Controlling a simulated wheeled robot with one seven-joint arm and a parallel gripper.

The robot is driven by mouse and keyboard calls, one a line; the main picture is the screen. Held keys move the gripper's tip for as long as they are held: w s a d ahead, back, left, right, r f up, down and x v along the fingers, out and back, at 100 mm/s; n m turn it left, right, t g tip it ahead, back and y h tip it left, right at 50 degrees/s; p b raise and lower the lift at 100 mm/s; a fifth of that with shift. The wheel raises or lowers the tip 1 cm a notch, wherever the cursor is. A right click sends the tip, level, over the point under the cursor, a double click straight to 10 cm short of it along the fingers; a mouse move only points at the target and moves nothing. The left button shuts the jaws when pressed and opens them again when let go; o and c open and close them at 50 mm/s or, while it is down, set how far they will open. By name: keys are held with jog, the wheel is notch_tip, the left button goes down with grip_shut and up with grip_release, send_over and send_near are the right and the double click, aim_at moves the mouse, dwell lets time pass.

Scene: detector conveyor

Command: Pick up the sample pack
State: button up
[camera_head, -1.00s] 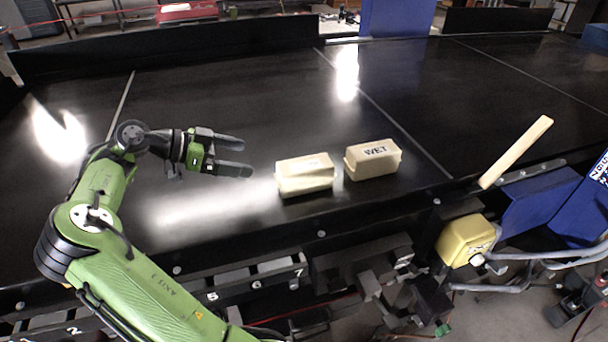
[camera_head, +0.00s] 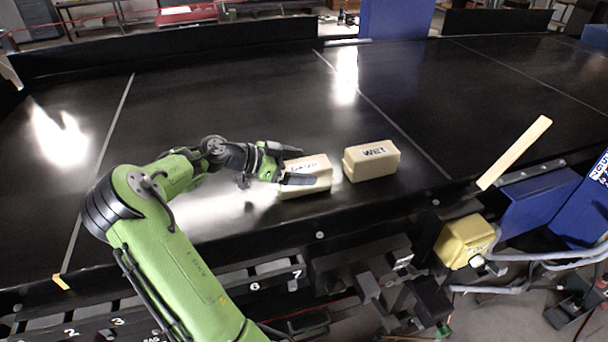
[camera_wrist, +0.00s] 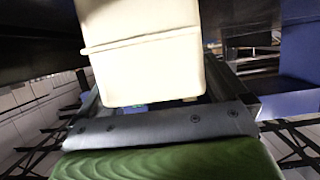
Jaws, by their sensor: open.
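Two cream packs lie side by side on the black conveyor belt (camera_head: 220,100) in the head view. The left pack (camera_head: 308,190) has dark lettering on top, partly covered by my gripper and not readable. The right pack (camera_head: 371,167) reads "WET". My gripper (camera_head: 306,167) is open at the left pack, with one finger along its far side and one across its near side. In the wrist view a cream pack (camera_wrist: 150,65) stands between the fingers, close in front of the palm. Whether the fingers touch it, I cannot tell.
The right pack stands a small gap from the left one. A cream bar (camera_head: 515,153) slants up at the belt's right front edge, with a yellow box (camera_head: 463,240) below. A dark wall (camera_head: 170,50) borders the far side. The belt behind the packs is clear.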

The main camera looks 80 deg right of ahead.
jog(key=shift+w+a, duration=0.1)
jog(key=shift+w, duration=0.05)
jog(key=shift+c, duration=1.4)
jog(key=c, duration=1.2)
notch_tip(320, 180, up, 10)
jog(key=shift+r, duration=0.1)
jog(key=shift+c, duration=0.2)
